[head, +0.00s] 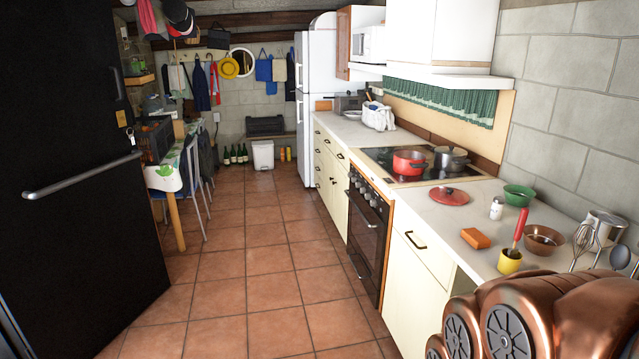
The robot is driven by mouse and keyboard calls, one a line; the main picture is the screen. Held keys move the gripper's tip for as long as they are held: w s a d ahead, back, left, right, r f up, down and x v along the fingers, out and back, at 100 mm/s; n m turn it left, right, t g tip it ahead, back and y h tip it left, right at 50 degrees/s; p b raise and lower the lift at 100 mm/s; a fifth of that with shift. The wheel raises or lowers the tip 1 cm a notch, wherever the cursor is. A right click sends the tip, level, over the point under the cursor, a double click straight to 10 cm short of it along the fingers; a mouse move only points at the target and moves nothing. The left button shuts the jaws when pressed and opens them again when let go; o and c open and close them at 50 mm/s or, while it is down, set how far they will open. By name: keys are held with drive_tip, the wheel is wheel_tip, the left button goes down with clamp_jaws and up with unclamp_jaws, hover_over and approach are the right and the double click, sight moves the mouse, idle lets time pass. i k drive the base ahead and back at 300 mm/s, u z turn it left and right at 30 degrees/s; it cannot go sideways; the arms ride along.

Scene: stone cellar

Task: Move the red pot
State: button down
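The red pot (409,163) stands on the dark glass stove top (385,158), towards its front left. It looks open at the top. A red lid (449,197) with a knob lies flat on the white counter (425,215), nearer to me than the stove. A dark grey pot (452,161) stands on the stove just to the right of the red pot. My gripper is not in view; only copper-coloured parts, which look like my arm, show at the lower right, away from the red pot.
On the near counter are an orange block (475,238), a white shaker (496,208), a green bowl (519,195), a copper bowl (543,241) and a yellow cup (510,262). A range hood (450,80) hangs above the stove. The tiled floor (255,270) is clear. A black door (70,200) stands left.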

sight(406, 162)
drive_tip(key=i, duration=3.3)
drive_tip(key=z, duration=0.3)
